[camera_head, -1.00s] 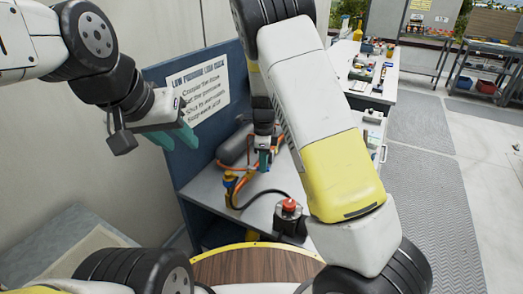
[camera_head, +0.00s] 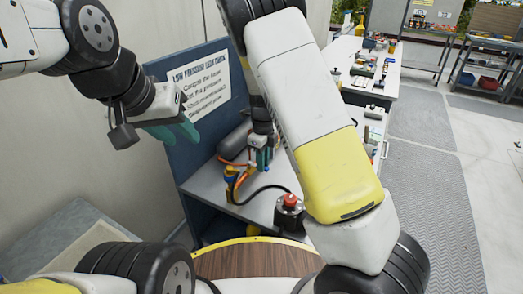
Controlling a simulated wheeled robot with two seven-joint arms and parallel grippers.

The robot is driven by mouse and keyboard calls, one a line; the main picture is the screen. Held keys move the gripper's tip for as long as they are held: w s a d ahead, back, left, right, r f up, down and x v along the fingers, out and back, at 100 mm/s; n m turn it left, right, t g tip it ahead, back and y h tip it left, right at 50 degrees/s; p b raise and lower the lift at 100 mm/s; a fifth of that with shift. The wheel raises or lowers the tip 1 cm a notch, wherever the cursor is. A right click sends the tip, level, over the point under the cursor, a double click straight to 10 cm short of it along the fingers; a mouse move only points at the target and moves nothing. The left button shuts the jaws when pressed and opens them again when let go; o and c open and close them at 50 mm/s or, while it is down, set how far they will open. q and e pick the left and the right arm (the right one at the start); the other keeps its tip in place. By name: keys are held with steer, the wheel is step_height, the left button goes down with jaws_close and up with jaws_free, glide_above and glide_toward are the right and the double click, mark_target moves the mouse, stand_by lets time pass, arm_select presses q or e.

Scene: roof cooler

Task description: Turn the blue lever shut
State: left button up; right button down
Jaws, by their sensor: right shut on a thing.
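My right gripper (camera_head: 262,158) points down over the bench, beside the hoses. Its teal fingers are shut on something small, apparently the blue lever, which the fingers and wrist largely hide. I cannot make out the lever's angle. A yellow and blue fitting (camera_head: 230,180) stands just left of the gripper, with orange hose and a black hose by it. My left gripper (camera_head: 177,131) hangs empty in front of the printed sign, its teal fingers apart.
A red-topped button box (camera_head: 290,202) stands at the bench's front right. A dark grey cylinder (camera_head: 234,143) lies behind the fitting. The blue panel (camera_head: 186,170) with its sign (camera_head: 200,85) bounds the left. My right arm covers the bench's right part.

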steer(key=c, duration=1.4)
jaws_free()
steer(key=shift+o, duration=0.2)
step_height(320, 180, up, 8)
steer(key=shift+f, duration=0.1)
